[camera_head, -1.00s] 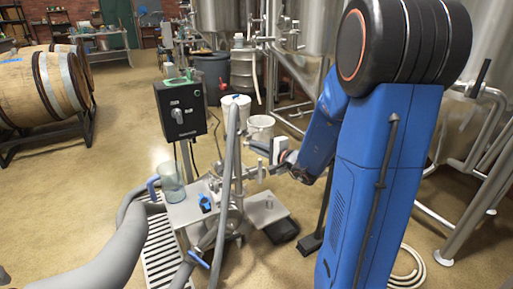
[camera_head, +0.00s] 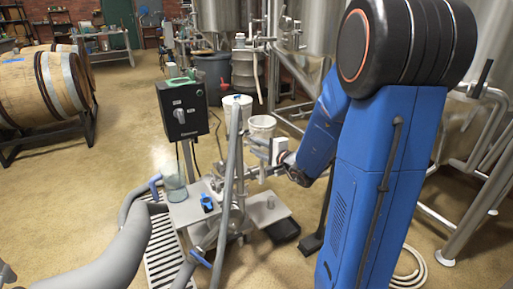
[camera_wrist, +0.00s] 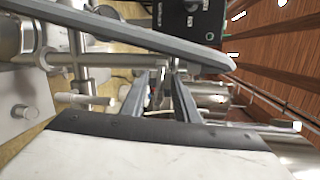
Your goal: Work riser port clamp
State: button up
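In the head view the pump cart (camera_head: 188,211) stands at the centre, with a riser pipe and a grey hose (camera_head: 228,180) rising from it. The riser port clamp is too small to make out there. My gripper (camera_head: 258,172) reaches in from the right, pointing left at the riser fittings. In the wrist view my gripper (camera_wrist: 158,88) has its two grey fingers spread apart. Metal fittings show near and beyond the fingertips; I cannot tell whether the clamp is among them. Steel pipe fittings (camera_wrist: 78,58) lie to the left, and a grey hose (camera_wrist: 120,32) crosses in front.
A black control box (camera_head: 181,108) stands behind the cart, and a clear jar (camera_head: 174,184) sits on its left corner. White buckets (camera_head: 262,126) are behind. Open floor (camera_head: 85,190) lies left of the cart.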

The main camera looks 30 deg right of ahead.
jog(key=shift+r, duration=0.55)
jog(key=o, duration=1.4)
notch_tip(320, 180, up, 6)
jog(key=shift+w+r, duration=0.1)
jog(key=shift+r, duration=0.15)
notch_tip(320, 180, up, 2)
jog(key=shift+r, duration=0.2)
jog(key=c, duration=0.4)
jog(key=shift+r, duration=0.15)
jog(key=c, duration=1)
